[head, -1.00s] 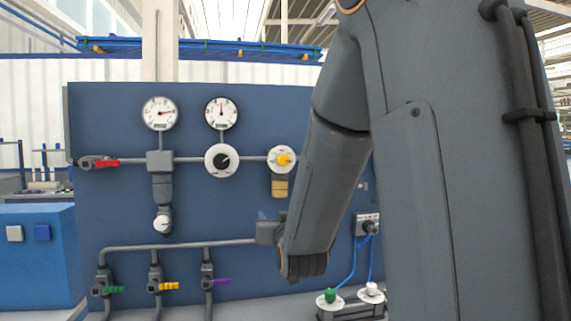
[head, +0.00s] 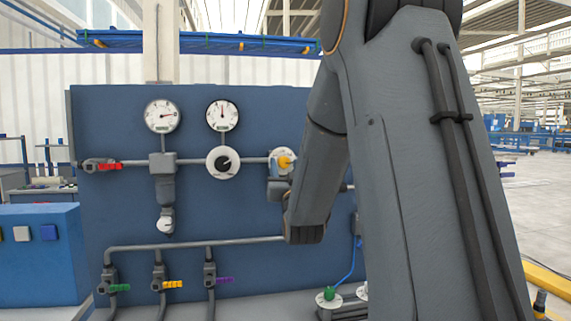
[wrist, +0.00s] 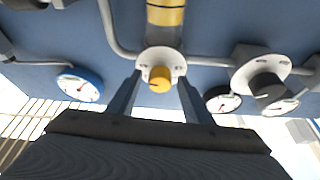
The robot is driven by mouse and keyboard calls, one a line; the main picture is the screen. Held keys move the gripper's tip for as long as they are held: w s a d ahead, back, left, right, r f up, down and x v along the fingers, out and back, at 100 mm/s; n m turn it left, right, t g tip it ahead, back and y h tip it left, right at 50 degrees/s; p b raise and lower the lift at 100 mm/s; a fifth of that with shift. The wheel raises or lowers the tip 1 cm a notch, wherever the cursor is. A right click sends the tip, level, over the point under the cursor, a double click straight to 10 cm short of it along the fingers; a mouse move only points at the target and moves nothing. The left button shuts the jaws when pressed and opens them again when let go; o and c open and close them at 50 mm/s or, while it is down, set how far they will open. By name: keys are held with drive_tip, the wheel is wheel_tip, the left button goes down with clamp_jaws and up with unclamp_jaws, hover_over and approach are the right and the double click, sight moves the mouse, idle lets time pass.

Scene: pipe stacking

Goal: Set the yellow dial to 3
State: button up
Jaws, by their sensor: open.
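The yellow dial (head: 285,162) sits on a round white plate on the blue panel (head: 240,210), partly covered by my arm in the head view. In the wrist view the yellow dial (wrist: 160,78) is centred between and beyond my gripper's fingers. My gripper (wrist: 153,90) is open, with one finger on each side of the dial's white plate and nothing held. I cannot tell how close the fingertips are to the panel. The numbers around the dial are too small to read.
A black dial (head: 222,161) is mounted left of the yellow one, with two gauges (head: 162,116) above. A red-handled valve (head: 102,165) is at the left. Green, yellow and purple valve handles (head: 172,284) line the lower pipe. Open floor lies at right.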

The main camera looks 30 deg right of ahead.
drive_tip(key=shift+w, duration=0.2)
drive_tip(key=shift+c, duration=0.3)
drive_tip(key=c, duration=1)
drive_tip(key=shift+d+n+b, duration=0.1)
drive_tip(key=shift+n+b, duration=0.3)
drive_tip(key=n+y+b, duration=0.1)
drive_tip(key=n, duration=0.1)
drive_tip(key=n+y+b, duration=0.2)
drive_tip(key=n, duration=0.1)
drive_tip(key=shift+d+t, duration=0.2)
drive_tip(key=shift+t, duration=0.1)
drive_tip(key=n+y+b, duration=0.1)
drive_tip(key=n+y, duration=0.1)
drive_tip(key=n, duration=0.2)
drive_tip(key=n+y+b, duration=0.2)
drive_tip(key=n, duration=0.1)
drive_tip(key=shift+s+d+r+n+g+b, duration=0.1)
drive_tip(key=shift+r+n+g+b, duration=0.05)
drive_tip(key=shift+n+g+b, duration=0.2)
drive_tip(key=shift+n, duration=0.35)
